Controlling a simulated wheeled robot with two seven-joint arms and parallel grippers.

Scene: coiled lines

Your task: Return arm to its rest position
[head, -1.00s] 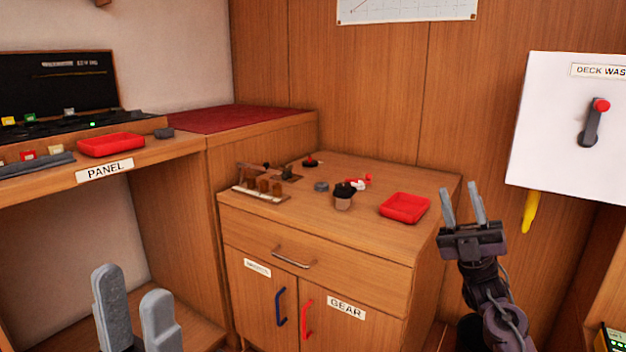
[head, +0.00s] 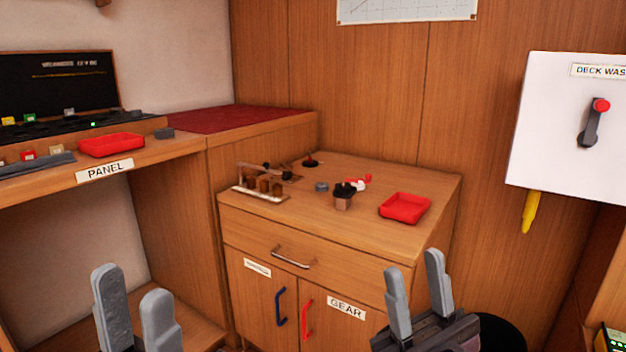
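My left gripper (head: 135,300) is at the lower left of the head view, its two grey fingers apart with nothing between them. My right gripper (head: 416,285) is low in front of the right side of the wooden cabinet, its two fingers apart and empty, pointing up. Most of both arms is out of the picture or hidden below its lower edge.
The cabinet (head: 320,240) carries a red tray (head: 404,208), a dark-topped pot (head: 343,198) and a small wooden rack (head: 262,184). Left is the panel shelf with another red tray (head: 111,144). A white deck wash board (head: 570,120) with a lever (head: 591,122) hangs at right.

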